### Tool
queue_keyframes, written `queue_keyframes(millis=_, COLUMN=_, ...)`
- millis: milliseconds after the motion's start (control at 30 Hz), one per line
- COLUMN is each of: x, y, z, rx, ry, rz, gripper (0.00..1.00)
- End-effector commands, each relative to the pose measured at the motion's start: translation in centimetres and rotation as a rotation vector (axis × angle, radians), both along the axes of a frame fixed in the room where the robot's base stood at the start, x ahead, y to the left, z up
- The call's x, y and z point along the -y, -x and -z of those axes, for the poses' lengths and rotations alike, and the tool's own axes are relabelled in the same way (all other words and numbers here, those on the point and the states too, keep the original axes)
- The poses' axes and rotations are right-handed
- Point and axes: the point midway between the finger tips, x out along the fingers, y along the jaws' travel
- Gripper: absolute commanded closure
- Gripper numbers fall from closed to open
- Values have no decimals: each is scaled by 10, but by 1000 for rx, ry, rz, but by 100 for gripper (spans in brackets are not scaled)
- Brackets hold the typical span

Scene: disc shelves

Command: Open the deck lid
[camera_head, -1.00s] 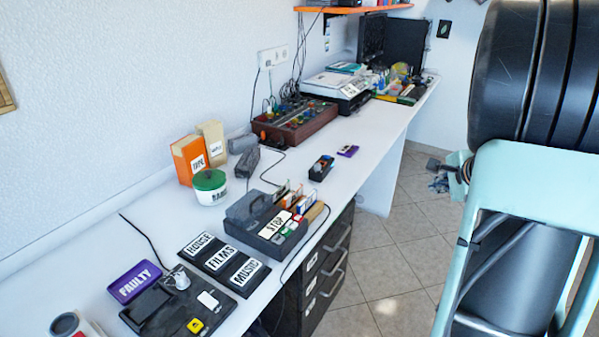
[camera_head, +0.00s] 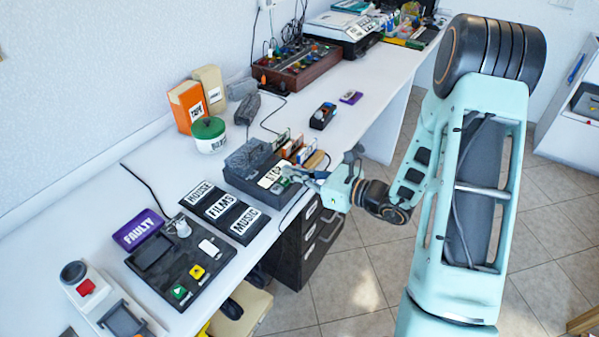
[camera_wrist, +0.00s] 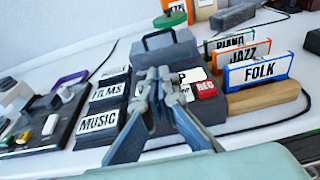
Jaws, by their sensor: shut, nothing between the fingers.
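The dark deck (camera_head: 235,183) stands mid-desk, with white STOP and red REC (camera_wrist: 206,89) keys. Its grey lid (camera_head: 249,154) with a raised handle bar is at the back left of the deck; it also shows in the wrist view (camera_wrist: 166,60). I cannot tell whether it lies fully down. My gripper (camera_head: 288,171) reaches in from the right over the key side of the deck. In the wrist view the gripper (camera_wrist: 159,74) has its fingers together and empty, in front of the lid and partly hiding the STOP key. Contact cannot be told.
Label slots (camera_head: 225,210) and a black panel (camera_head: 181,258) lie left of the deck. Upright cassettes, including FOLK (camera_wrist: 257,71), stand on its right in a wooden holder (camera_wrist: 264,98). A green-lidded tub (camera_head: 208,135) stands behind. A cable runs along the desk's front.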

Motion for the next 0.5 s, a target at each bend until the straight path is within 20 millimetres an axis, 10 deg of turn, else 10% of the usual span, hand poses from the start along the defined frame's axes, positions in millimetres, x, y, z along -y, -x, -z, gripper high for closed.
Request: queue_keyframes(millis=500, x=-63, y=-50, z=-10, rx=2, ry=2, rz=-2, gripper=100)
